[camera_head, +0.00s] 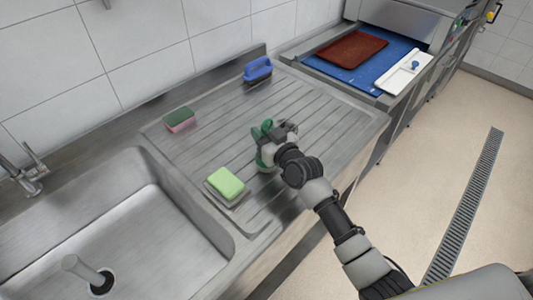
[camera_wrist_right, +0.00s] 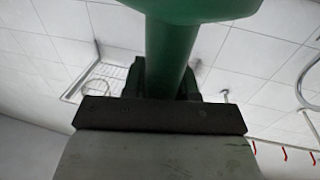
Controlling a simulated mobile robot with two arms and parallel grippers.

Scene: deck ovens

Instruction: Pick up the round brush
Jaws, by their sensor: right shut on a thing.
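The round brush (camera_head: 262,132) is green and shows in the head view over the ribbed drainboard, partly hidden behind my right gripper (camera_head: 273,142). In the right wrist view, the green handle of the round brush (camera_wrist_right: 171,52) stands between the fingers of my right gripper (camera_wrist_right: 167,85), with a wider green part at the top. My right gripper is shut on it. I cannot tell whether the brush touches the drainboard. My left gripper is not in view.
On the steel drainboard (camera_head: 300,110) lie a green-and-pink sponge (camera_head: 180,120), a blue-handled brush (camera_head: 257,69) and a light green sponge (camera_head: 226,183). A sink basin (camera_head: 140,225) is at the lower left. A blue surface (camera_head: 372,75) with a brown board (camera_head: 352,48) is beyond.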

